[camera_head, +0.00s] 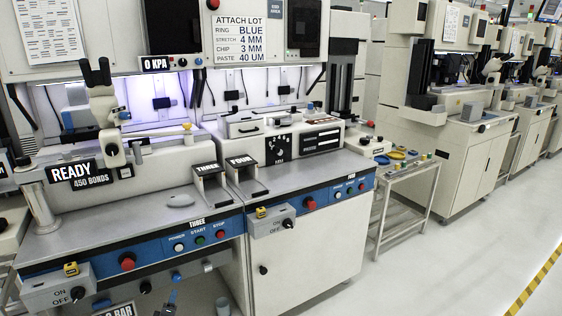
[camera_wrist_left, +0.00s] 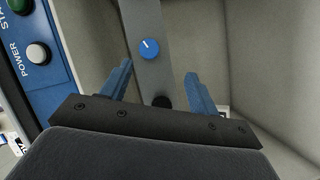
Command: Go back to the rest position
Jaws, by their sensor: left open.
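My left gripper (camera_head: 172,296) shows at the bottom of the head view, low in front of the left bench, under its blue front panel (camera_head: 150,254). In the left wrist view its two blue fingers (camera_wrist_left: 159,72) stand apart with nothing between them. A grey bar with a blue knob (camera_wrist_left: 149,50) lies beyond the fingers. A black knob (camera_wrist_left: 162,101) shows lower on that bar, between the fingers in the picture. I cannot tell how far the fingertips are from the bar. My right gripper is in neither view.
Two benches carry bonder machines. The left bench has a READY sign (camera_head: 72,172), and a grey ON/OFF box (camera_head: 58,291) juts from its front. A second switch box (camera_head: 272,221) juts out further right. A cart (camera_head: 405,188) stands right of the benches. The floor (camera_head: 450,270) at right is clear.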

